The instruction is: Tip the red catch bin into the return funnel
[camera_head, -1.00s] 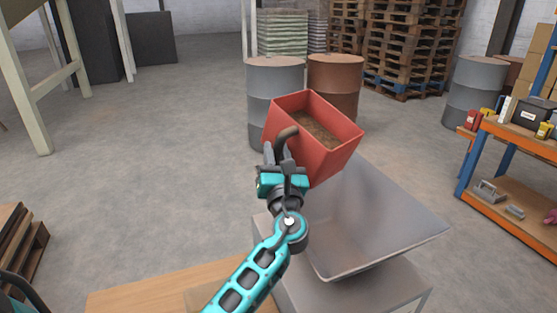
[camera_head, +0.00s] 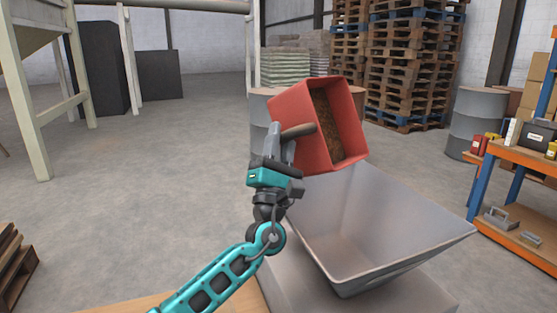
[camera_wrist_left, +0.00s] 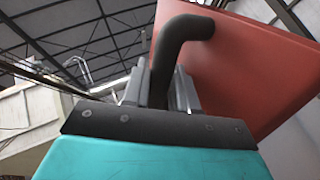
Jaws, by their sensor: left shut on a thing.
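The red catch bin (camera_head: 295,100) is held up in the head view, tilted to the right, with brown grainy material (camera_head: 327,125) inside it. My left gripper (camera_head: 284,143) is shut on the bin's dark handle on its near left side. In the left wrist view the curved handle (camera_wrist_left: 172,55) rises between the fingers beside the red wall (camera_wrist_left: 240,65). The grey return funnel (camera_head: 345,235) stands open below and to the right of the gripper. The bin is over the funnel's far part. No material is seen falling. My right gripper is not in view.
Drums (camera_head: 262,103) stand behind the bin, with stacked pallets (camera_head: 405,65) farther back. A shelf with orange boards (camera_head: 515,155) is at the right. A wooden surface (camera_head: 160,304) lies at the bottom edge.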

